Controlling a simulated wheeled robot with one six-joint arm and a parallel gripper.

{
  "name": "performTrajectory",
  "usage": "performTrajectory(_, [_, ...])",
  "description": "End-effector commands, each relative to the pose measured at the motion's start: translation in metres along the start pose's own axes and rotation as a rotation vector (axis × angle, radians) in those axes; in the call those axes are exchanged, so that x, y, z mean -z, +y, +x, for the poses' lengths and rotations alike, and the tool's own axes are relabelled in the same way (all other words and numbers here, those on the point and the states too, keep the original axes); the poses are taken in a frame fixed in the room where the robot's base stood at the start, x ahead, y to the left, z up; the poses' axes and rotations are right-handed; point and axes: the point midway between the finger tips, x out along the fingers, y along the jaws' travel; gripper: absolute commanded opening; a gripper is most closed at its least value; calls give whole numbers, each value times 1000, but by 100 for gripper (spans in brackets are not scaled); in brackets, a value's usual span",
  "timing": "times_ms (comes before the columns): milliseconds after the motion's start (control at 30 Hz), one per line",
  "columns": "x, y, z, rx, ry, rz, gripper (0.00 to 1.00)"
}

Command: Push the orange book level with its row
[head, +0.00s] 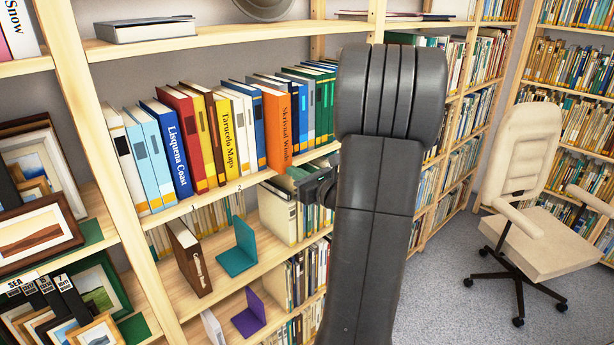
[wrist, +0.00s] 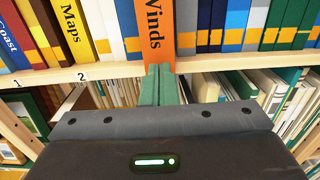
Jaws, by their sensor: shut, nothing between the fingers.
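The orange book (head: 278,127), its spine lettered in black, stands upright in the upper row and juts forward of its neighbours. In the wrist view the orange book (wrist: 155,32) fills the top centre, its lower end reaching past the shelf's front edge. My gripper (wrist: 160,72) is shut and empty, its green fingertips together at the foot of that spine. I cannot tell whether they touch it. In the head view my gripper (head: 300,176) is just below and right of the book, partly hidden by my arm.
Blue (head: 258,127) and dark blue books flank the orange one closely. The shelf board (wrist: 100,72) runs below the row, with number labels on its edge. Lower shelves hold a teal bookend (head: 238,248) and more books. A cream chair (head: 530,190) stands at the right.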

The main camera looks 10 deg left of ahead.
Motion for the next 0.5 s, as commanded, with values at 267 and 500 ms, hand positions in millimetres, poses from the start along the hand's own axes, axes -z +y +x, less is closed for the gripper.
performTrajectory(267, [0,0,6,1,0,0,0])
performTrajectory(500, [2,0,12,-1,0,-1,0])
